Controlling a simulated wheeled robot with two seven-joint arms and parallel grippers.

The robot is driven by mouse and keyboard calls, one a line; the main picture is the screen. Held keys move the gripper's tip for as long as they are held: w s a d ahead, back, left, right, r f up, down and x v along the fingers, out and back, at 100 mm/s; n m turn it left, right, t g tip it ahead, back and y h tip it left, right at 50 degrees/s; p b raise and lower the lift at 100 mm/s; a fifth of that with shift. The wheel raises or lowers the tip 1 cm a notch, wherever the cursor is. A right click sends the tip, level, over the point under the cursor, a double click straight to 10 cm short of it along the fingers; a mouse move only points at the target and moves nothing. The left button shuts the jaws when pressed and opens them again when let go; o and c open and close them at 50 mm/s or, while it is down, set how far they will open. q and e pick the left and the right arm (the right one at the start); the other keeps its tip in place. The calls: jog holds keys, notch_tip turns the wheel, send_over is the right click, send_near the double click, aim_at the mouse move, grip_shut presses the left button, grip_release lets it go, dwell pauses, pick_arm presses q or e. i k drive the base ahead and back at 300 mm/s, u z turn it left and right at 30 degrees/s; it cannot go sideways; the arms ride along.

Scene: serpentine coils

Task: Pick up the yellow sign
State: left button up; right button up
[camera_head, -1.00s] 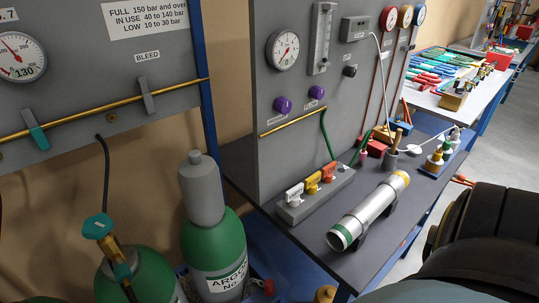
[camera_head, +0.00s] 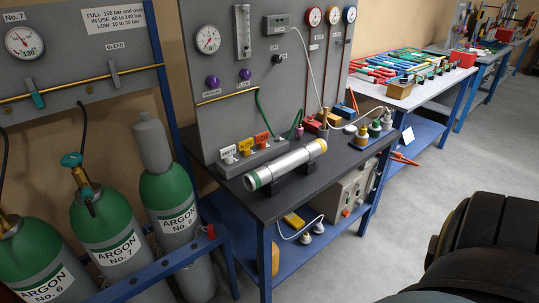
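I cannot make out for certain which yellow thing is the sign. A small yellow tag-like piece (camera_head: 246,145) stands between a white one and an orange one on a grey block on the dark workbench. A yellow item (camera_head: 293,220) lies on the blue lower shelf. Another yellow-orange shape (camera_head: 275,258) shows low behind the bench's front leg, partly hidden. Neither gripper is in view; only a dark part of my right arm shows at the lower right.
A metal tube (camera_head: 285,167) lies in a cradle on the dark workbench (camera_head: 285,204). Argon cylinders (camera_head: 172,205) stand behind a blue rail (camera_head: 165,262) at the left. A grey unit (camera_head: 347,196) sits on the lower shelf. The floor (camera_head: 440,175) right of the bench is clear.

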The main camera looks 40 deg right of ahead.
aim_at(244, 146)
jog(key=u, duration=0.05)
jog(key=k, duration=0.1)
jog(key=z, duration=1.25)
